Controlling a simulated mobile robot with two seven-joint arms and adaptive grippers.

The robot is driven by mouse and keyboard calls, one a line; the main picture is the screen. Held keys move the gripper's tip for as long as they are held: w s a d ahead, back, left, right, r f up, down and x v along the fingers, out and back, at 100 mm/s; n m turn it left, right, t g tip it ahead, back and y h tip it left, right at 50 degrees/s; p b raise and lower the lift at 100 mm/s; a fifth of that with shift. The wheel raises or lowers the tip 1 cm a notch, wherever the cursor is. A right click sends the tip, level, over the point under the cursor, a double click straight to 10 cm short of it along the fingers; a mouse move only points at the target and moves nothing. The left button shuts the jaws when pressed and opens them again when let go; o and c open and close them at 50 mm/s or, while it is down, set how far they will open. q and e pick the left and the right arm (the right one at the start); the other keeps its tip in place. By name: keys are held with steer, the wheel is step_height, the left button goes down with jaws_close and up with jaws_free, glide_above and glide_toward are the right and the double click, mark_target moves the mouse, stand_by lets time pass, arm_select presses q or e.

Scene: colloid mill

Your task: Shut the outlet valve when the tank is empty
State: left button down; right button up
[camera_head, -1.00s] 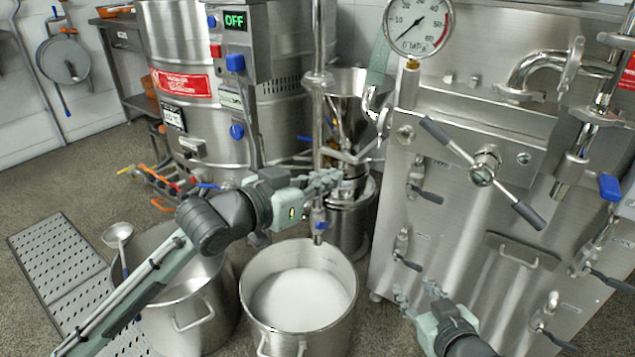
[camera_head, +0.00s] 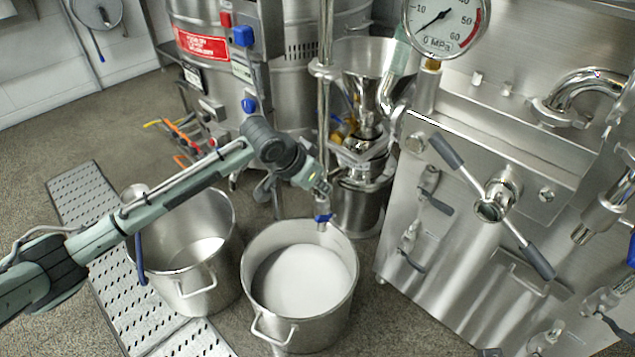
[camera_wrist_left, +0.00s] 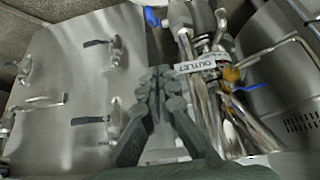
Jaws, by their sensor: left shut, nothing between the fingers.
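My left gripper (camera_head: 322,190) is shut and empty beside the vertical steel pipe, just above a small blue-handled tap (camera_head: 322,218) over the white-filled pot. In the left wrist view the shut fingers (camera_wrist_left: 160,78) point at the machinery. A white OUTLET label (camera_wrist_left: 195,65) is right of them, with a yellow part (camera_wrist_left: 231,74) and a blue lever (camera_wrist_left: 248,87) beside it. The fingers show no hold on a valve. The steel hopper (camera_head: 372,52) stands behind; I cannot tell its contents. A small dark piece at the bottom edge may be my right gripper (camera_head: 490,352); its jaws are hidden.
A steel pot (camera_head: 255,308) with white contents stands below the tap. A large steel machine (camera_head: 450,255) with levers and a gauge (camera_head: 446,22) fills the right. Open floor lies at far left.

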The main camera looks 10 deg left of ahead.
arm_select(q)
glide_above(323, 219)
steer(key=w+d, duration=0.1)
steer(key=w, duration=0.2)
steer(key=f, duration=0.4)
steer(key=shift+s+f, duration=0.25)
steer(key=shift+f, duration=0.15)
steer(key=shift+s+a+f, duration=0.45)
steer(key=shift+s+f, duration=0.25)
steer(key=shift+f, duration=0.05)
steer(key=shift+s+a+f, duration=0.2)
steer(key=shift+s+f, duration=0.1)
steer(key=shift+f, duration=0.1)
arm_select(e)
steer(key=shift+r, duration=0.65)
arm_select(q)
steer(key=shift+f, duration=0.1)
steer(key=shift+s+a+f, duration=0.1)
steer(key=shift+s+a, duration=0.05)
steer(key=shift+s, duration=0.05)
